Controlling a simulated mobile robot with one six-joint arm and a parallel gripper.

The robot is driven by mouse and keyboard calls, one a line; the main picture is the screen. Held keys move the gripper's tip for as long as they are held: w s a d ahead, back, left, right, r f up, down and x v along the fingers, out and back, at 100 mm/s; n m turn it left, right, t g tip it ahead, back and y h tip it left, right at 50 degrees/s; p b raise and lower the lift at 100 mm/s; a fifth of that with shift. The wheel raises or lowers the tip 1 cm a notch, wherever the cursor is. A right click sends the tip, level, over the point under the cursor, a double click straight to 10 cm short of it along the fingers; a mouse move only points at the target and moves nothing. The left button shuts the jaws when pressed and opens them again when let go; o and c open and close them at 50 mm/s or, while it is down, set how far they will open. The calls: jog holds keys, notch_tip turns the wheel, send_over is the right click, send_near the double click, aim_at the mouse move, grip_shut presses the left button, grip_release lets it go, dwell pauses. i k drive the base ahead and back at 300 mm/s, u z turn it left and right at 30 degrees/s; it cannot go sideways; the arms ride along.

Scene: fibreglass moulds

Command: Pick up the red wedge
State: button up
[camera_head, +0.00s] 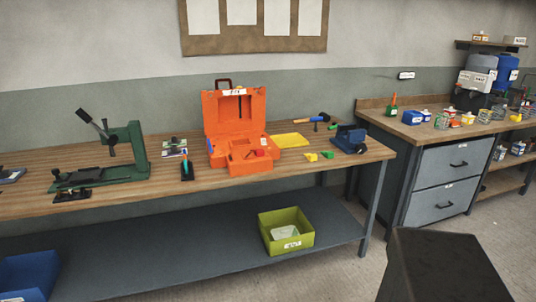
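A small red piece (259,153), likely the red wedge, shows at the front tray of the open orange toolbox (234,112) on the long wooden bench. It is too small for me to be sure of its shape, and the tray's front wall may hide its lower part. A yellow wedge-like piece (311,157) and a green one (327,155) lie on the bench to the right of the toolbox. My gripper is not in view.
A green press (125,155) stands left on the bench (220,185). A blue vise (349,139) sits at its right end, with a yellow sheet (289,140) nearby. A green bin (286,231) is on the lower shelf. A drawer cabinet (440,185) stands right.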

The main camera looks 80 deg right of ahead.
aim_at(259, 152)
jog(key=z, duration=0.5)
jog(key=i, duration=0.5)
jog(key=z, duration=0.7)
jog(key=i, duration=0.45)
jog(key=z, duration=0.15)
